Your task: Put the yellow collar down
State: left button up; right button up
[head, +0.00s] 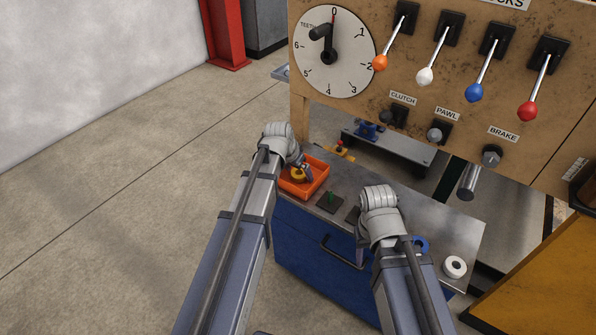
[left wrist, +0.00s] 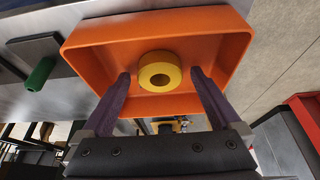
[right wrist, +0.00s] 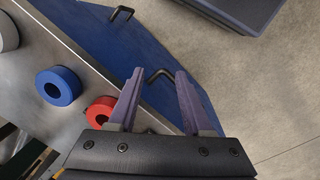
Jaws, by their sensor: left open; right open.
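The yellow collar (left wrist: 160,72) lies in the orange tray (left wrist: 228,42), its hole facing the left wrist camera. In the head view the collar (head: 298,175) shows inside the tray (head: 318,184), partly hidden by my left gripper. My left gripper (left wrist: 159,82) is open, with one finger on each side of the collar and gaps between. My right gripper (right wrist: 158,75) is open and empty, beside the blue cabinet front (right wrist: 120,50). In the head view my right arm hides most of that gripper.
A blue collar (right wrist: 58,86), a red collar (right wrist: 101,110) and a white collar (head: 455,266) sit on the metal bench top. A green peg (head: 330,198) on a dark base stands right of the tray. The dial and lever panel (head: 420,75) rises behind the bench.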

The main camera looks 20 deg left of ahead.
pick_arm(q)
jog(key=p+v, duration=1.2)
jog(key=s+d+g+y, duration=0.1)
jog(key=s+d+g, duration=0.1)
jog(key=s+d, duration=0.5)
jog(key=s+d+f+g+y, duration=0.1)
jog(key=s+d+g+y, duration=0.1)
jog(key=s+d, duration=0.6)
jog(key=s, duration=0.4)
jog(key=shift+s+g+b, duration=0.15)
jog(key=shift+g+b, duration=0.15)
jog(key=shift+g, duration=0.1)
pick_arm(e)
notch_tip(320, 180, up, 11)
jog(key=shift+r, duration=0.2)
pick_arm(q)
jog(key=shift+f, duration=0.1)
